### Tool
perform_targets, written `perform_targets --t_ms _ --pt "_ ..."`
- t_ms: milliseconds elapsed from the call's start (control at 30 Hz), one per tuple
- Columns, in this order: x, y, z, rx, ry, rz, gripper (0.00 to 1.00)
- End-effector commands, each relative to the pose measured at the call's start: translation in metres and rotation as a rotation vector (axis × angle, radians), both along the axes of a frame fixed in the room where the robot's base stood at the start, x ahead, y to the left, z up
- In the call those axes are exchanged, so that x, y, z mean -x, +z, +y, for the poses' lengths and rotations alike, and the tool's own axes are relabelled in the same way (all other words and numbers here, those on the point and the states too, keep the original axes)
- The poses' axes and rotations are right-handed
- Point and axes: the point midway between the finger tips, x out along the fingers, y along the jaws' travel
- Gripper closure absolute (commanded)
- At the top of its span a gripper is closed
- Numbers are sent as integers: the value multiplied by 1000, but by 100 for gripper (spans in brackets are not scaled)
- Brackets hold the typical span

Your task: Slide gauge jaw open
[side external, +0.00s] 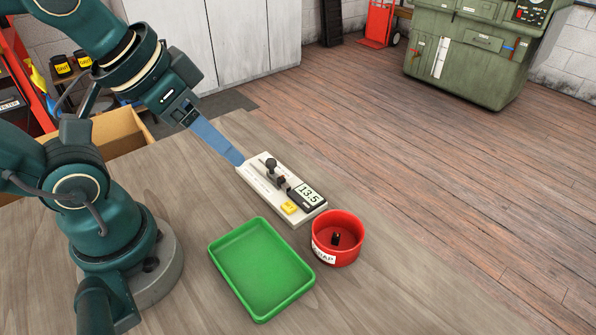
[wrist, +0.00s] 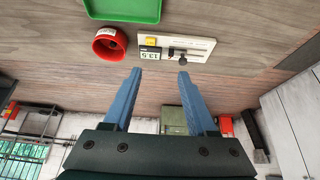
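The gauge lies on a pale base plate (side external: 255,180) on the table, with a dark sliding jaw and knob (side external: 271,165), a display (side external: 309,194) reading 13.5 and a yellow button (side external: 290,208). In the wrist view the gauge's dark jaw (wrist: 179,53) and display (wrist: 150,55) lie beyond the fingertips. My gripper (wrist: 159,72) has two blue fingers spread apart with nothing between them. In the side view my gripper (side external: 238,161) is at the far left end of the base plate; whether it touches cannot be told.
A green tray (side external: 216,268) sits in front of the gauge. A red scrap cup (side external: 337,247) with a small dark part (side external: 336,239) inside stands close to the display end. An open cardboard box (side external: 121,126) is at the left. Bare table lies right of the cup.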

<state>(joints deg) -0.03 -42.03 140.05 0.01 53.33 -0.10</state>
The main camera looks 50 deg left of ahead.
Motion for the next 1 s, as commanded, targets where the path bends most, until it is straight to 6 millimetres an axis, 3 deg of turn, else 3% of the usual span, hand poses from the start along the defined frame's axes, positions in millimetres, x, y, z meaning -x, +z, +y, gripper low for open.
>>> perform_targets --t_ms 267,467,600,800,1000 --pt "-47 15 12 6 63 124 43" --pt "-86 0 29 18 123 256 43" --pt "-107 -22 43 31 163 351 43" --pt "-120 -54 57 48 204 452 43" --pt "-117 -72 60 56 218 503 43"
